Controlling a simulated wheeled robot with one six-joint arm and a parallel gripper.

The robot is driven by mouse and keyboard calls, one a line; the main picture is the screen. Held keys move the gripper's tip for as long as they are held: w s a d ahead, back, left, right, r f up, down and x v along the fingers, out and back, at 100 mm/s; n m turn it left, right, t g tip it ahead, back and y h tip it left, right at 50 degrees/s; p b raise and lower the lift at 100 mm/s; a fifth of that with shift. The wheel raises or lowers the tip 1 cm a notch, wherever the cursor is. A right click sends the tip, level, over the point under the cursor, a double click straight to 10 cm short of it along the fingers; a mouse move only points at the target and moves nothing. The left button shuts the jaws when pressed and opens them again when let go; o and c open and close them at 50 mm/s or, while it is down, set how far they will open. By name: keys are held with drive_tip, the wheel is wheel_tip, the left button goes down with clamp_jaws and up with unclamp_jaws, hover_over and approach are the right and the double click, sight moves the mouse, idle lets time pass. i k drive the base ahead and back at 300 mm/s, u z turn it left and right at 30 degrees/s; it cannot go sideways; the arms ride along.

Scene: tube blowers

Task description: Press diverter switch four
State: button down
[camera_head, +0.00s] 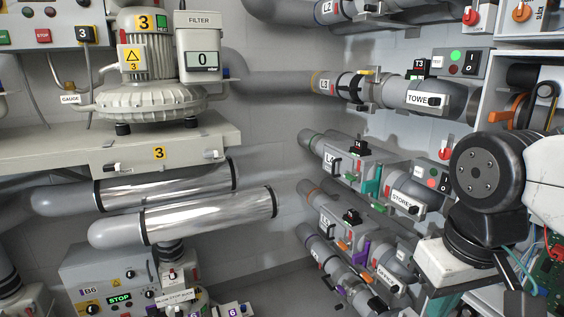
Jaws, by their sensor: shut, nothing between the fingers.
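The line marked L4 (328,158) runs along the right wall. It carries a black part tagged T4 (357,145). Right of it is a small grey box (434,176) with red and green spots and a dark switch at its right edge. I cannot read a number on this box, and my arm stands close to its right side. My gripper (455,263), a pale block below my dark wrist, is at the lower right, below and right of that box. It appears apart from the box. It is shut and empty, but its fingertips are not clearly visible.
Above, a similar box (461,62) with a green light stands beside line L3 (325,85) and tag T3. Line L5 (326,222) and coloured handles crowd the space below. A blower (145,75) sits on a shelf at left. Open shelving and wiring are at right.

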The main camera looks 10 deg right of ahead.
sight(445, 186)
drive_tip(key=z, duration=0.75)
